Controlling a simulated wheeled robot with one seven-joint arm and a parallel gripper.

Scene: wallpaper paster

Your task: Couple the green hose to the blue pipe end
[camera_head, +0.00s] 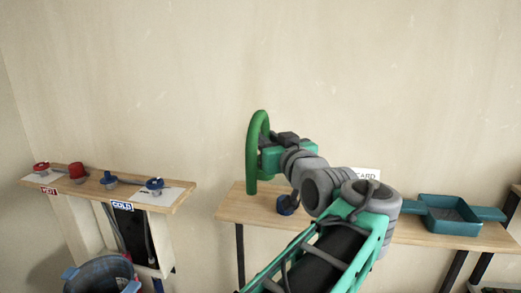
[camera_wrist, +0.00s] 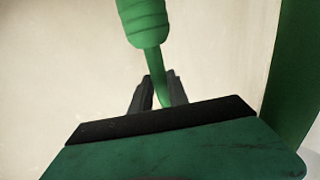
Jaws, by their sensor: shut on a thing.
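The green hose (camera_head: 252,155) hangs as an upright curved loop in the air above the left end of the right-hand bench. My gripper (camera_head: 264,160) is shut on the hose. In the wrist view the hose (camera_wrist: 163,92) passes between the fingers, and its thicker ribbed end (camera_wrist: 145,22) shows beyond them. Two blue fittings stand on the left bench by the COLD label: one at the middle (camera_head: 108,180) and one on a white sheet (camera_head: 155,185). I cannot tell which is the pipe end. Both are well left of my gripper, apart from the hose.
The left bench (camera_head: 130,192) also bears red fittings (camera_head: 77,172) by the HOT label. A dark bucket (camera_head: 100,275) stands below its front. The right bench (camera_head: 232,207) holds a dark blue round thing (camera_head: 285,205) and a teal tray (camera_head: 428,212). A gap separates the benches.

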